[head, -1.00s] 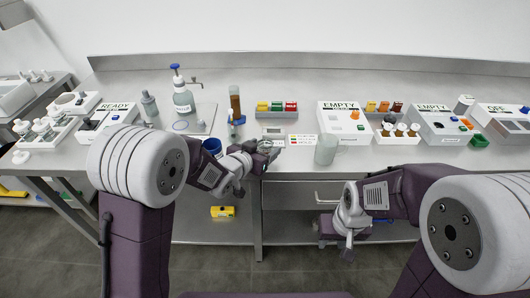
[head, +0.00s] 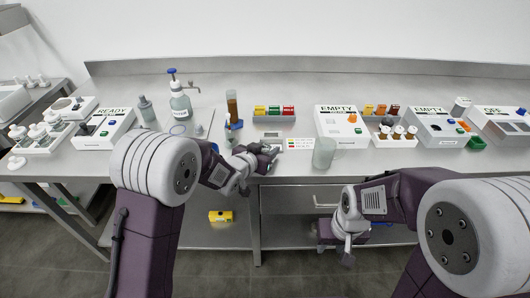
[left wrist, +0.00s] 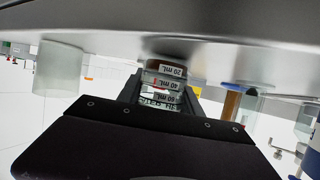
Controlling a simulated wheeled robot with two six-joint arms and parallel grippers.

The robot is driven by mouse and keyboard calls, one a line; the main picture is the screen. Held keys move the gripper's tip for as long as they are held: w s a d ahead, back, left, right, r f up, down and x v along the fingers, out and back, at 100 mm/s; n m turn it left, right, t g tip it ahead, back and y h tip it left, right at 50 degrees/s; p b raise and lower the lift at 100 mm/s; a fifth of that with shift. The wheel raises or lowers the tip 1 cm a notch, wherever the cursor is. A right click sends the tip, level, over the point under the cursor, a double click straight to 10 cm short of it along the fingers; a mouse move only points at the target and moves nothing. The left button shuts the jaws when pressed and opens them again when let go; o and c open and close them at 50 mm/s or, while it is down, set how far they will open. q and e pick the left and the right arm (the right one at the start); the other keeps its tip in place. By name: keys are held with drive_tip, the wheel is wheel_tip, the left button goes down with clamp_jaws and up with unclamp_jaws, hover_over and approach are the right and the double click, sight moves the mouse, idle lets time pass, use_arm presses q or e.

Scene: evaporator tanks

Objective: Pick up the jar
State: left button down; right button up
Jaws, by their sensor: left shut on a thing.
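The jar (left wrist: 163,88) is a small clear vessel with mL marks, between the fingers of my left gripper (left wrist: 162,97) in the left wrist view. The gripper is shut on it and hides its sides. In the head view my left gripper (head: 268,152) is at the front edge of the bench, left of a frosted beaker; the jar is too small to make out clearly there. My right gripper (head: 346,250) hangs empty below the bench top, in front of the drawer; its finger gap is not clear.
The frosted beaker (head: 324,153) stands close right of my left gripper. A brown-filled tube (head: 232,106) in a blue base and a blue-topped bottle (head: 180,100) stand behind to the left. An EMPTY box (head: 337,121) is behind the beaker. A drawer (head: 300,200) is below.

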use_arm(q)
drive_tip(key=shift+r, duration=0.45)
drive_tip(key=r, duration=0.2)
drive_tip(key=s+r+p, duration=0.1)
drive_tip(key=r, duration=0.1)
drive_tip(key=shift+d, duration=0.2)
drive_tip(key=s+d+r, duration=0.2)
drive_tip(key=s+r, duration=0.4)
drive_tip(key=s, duration=0.4)
drive_tip(key=shift+s+d, duration=0.2)
drive_tip(key=shift+d, duration=0.1)
